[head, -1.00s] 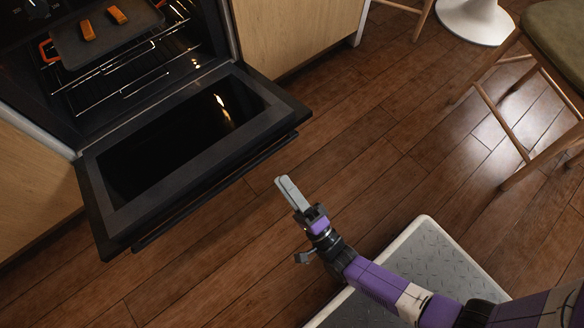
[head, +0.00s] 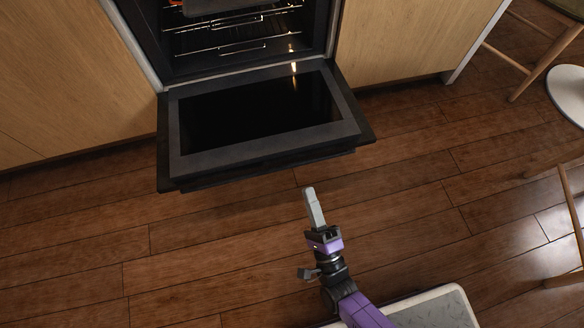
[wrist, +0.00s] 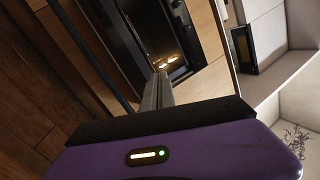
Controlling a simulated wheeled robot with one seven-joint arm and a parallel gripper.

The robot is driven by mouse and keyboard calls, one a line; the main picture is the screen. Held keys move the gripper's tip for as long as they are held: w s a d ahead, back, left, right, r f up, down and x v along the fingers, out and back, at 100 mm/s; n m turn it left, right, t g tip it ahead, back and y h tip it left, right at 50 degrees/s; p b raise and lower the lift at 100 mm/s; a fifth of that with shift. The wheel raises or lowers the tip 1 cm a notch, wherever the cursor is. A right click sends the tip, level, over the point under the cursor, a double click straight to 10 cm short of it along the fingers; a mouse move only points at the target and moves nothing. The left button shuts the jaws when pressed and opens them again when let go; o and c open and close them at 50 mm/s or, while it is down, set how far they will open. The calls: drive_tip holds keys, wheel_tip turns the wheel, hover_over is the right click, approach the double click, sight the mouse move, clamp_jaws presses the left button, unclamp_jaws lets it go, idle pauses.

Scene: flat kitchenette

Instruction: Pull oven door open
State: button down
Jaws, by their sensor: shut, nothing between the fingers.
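The oven door (head: 345,105) is swung down and stands open, roughly level, in front of the oven (head: 240,40). Its handle bar (head: 260,167) runs along the front edge. My gripper (head: 310,190) is shut and empty, in front of the door's front edge toward the right, apart from it in the picture. In the wrist view my gripper's fingers (wrist: 160,78) are together and point toward the lit oven cavity (wrist: 160,45). The oven's upper part is cut off in the head view.
Racks (head: 235,45) and part of a dark tray (head: 215,5) show inside the oven. Wooden cabinets (head: 405,40) flank it. A wooden stool (head: 545,50) and a white pedestal base (head: 570,92) are at right. The wooden floor around the door is clear.

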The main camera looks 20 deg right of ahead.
sight(283, 155)
drive_tip(key=w+a+f+m+g+h, duration=0.25)
drive_tip(key=a+f+m, duration=0.2)
drive_tip(key=m, duration=1.15)
drive_tip(key=w+b, duration=0.1)
drive_tip(key=w, duration=0.7)
drive_tip(key=shift+d+r+y, duration=0.4)
drive_tip(key=shift+r+y, duration=0.05)
drive_tip(key=shift+g, duration=0.55)
drive_tip(key=r+p, duration=0.4)
drive_tip(key=p, duration=0.1)
drive_tip(key=shift+w+r, duration=0.15)
drive_tip(key=shift+w, duration=0.1)
drive_tip(key=shift+g, duration=0.8)
drive_tip(key=r+p, duration=0.2)
drive_tip(key=p, duration=0.1)
drive_tip(key=w+r+p, duration=0.1)
drive_tip(key=r+p, duration=0.1)
drive_tip(key=p, duration=0.2)
drive_tip(key=shift+r, duration=0.2)
drive_tip(key=shift+f, duration=0.15)
drive_tip(key=shift+s, duration=0.15)
